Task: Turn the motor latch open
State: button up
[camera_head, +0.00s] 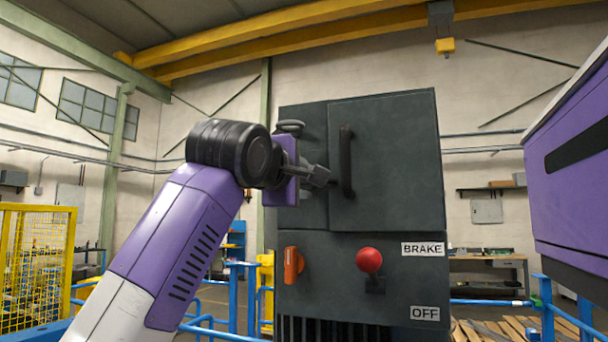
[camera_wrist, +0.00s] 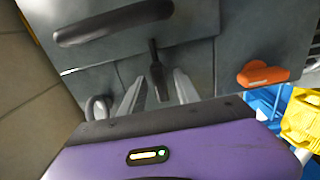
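A dark grey motor cabinet (camera_head: 385,270) fills the middle of the head view. Its upper door (camera_head: 395,160) is closed and carries a black bar handle (camera_head: 347,160), which also shows in the wrist view (camera_wrist: 110,22). A small dark latch lever (camera_wrist: 156,72) sits at the door's edge in the wrist view. My gripper (camera_head: 325,177) is at the door's left edge, beside the handle. In the wrist view my gripper (camera_wrist: 158,78) is open, with its fingers on either side of the latch. I cannot tell whether they touch it. My gripper hides the latch in the head view.
Below the door are an orange lever (camera_head: 291,265), also in the wrist view (camera_wrist: 262,74), and a red knob (camera_head: 369,261) near the BRAKE label (camera_head: 423,249). A purple and white housing (camera_head: 575,185) stands at the right. Blue rails and a yellow fence (camera_head: 40,255) stand left.

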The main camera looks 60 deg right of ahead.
jog(key=shift+d, duration=0.45)
grip_shut()
